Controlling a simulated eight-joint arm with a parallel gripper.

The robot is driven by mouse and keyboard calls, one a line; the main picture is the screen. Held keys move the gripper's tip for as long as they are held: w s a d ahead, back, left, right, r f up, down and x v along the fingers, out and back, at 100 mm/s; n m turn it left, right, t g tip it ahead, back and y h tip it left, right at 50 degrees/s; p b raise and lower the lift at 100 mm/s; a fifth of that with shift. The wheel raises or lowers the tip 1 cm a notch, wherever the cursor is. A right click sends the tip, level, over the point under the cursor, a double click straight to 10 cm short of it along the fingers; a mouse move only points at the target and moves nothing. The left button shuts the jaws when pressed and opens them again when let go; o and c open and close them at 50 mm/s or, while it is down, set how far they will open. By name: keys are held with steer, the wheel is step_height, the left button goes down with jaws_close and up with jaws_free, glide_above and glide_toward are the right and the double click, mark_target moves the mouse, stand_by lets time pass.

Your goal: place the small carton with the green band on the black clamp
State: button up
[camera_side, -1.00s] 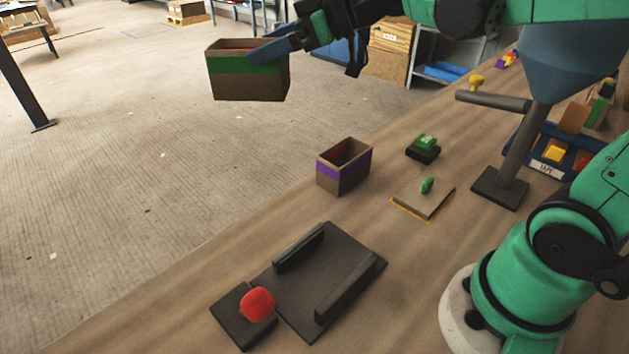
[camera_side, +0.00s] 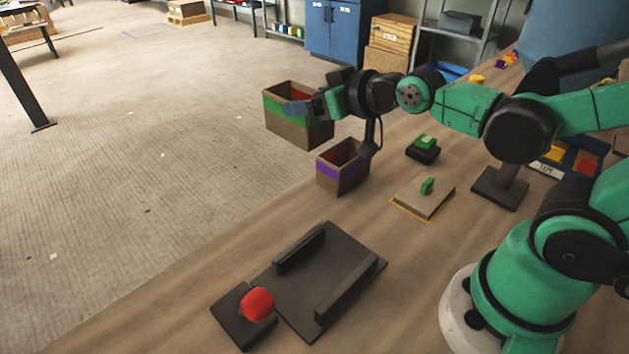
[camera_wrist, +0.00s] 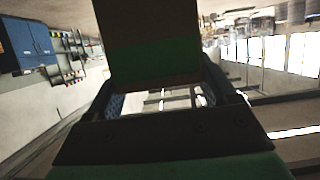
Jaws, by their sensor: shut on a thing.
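The small carton with the green band (camera_side: 297,122) is brown, open at the top and roughly upright in the side view. My gripper (camera_side: 297,108) is shut on it and holds it in the air, up and left of the purple-banded carton. In the wrist view the carton (camera_wrist: 150,45) fills the upper middle between the fingers, its green band showing. The black clamp (camera_side: 345,262) lies on the bench at the lower middle, a flat plate with two raised parallel bars and a red knob (camera_side: 258,304) at its near left end. Nothing lies between the bars.
A brown carton with a purple band (camera_side: 341,172) stands on the bench close below my gripper. Right of it are a black block with a green top (camera_side: 423,150) and a flat plate with a green knob (camera_side: 424,197). Blue bins (camera_side: 566,160) sit farther right.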

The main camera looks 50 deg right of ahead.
steer(key=shift+w+f+n+y, duration=0.4)
steer(key=shift+w+f+y, duration=0.05)
steer(key=shift+f+y, duration=0.2)
steer(key=shift+w+a+f+n+y, duration=0.2)
steer(key=shift+n+y, duration=0.25)
steer(key=shift+y, duration=0.05)
steer(key=shift+w+a+f+n+y, duration=0.15)
steer(key=shift+n+y, duration=0.3)
steer(key=a+r+n+g+y, duration=0.4)
steer(key=r+n+g+y, duration=0.4)
steer(key=n+g, duration=0.5)
steer(key=shift+r+n+g+y, duration=0.15)
steer(key=shift+n+g+y, duration=0.15)
steer(key=shift+n+y, duration=0.9)
step_height(320, 180, down, 20)
steer(key=shift+r, duration=0.15)
steer(key=o, duration=1.2)
